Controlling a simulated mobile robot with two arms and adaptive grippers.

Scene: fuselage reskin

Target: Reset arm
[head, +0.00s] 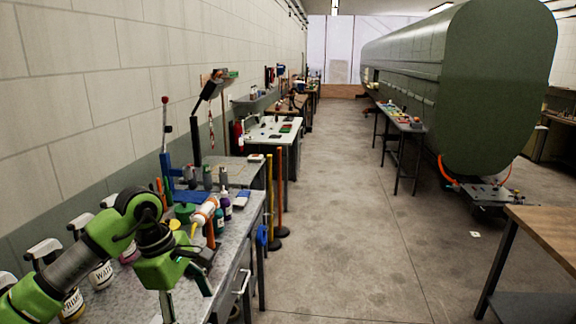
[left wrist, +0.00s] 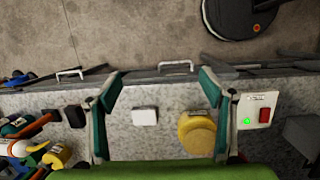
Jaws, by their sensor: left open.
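My left arm is green and reaches in from the left in the head view, over the near workbench (head: 130,290). My left gripper (head: 184,290) is at the bench's aisle side. In the left wrist view the left gripper (left wrist: 157,85) has its two teal-padded fingers spread wide with nothing between the tips. Beyond it lie the bench's front edge and drawer handles. A white block (left wrist: 144,116) and a yellow round item (left wrist: 197,130) lie on the bench top between the fingers in that picture. My right gripper is in neither view.
Spray bottles (head: 45,252), an orange-and-white bottle (head: 205,212) and a purple bottle (head: 225,207) crowd the bench. A switch box (left wrist: 256,115) has a green light. The green fuselage (head: 490,90) and a wooden table (head: 545,232) stand right.

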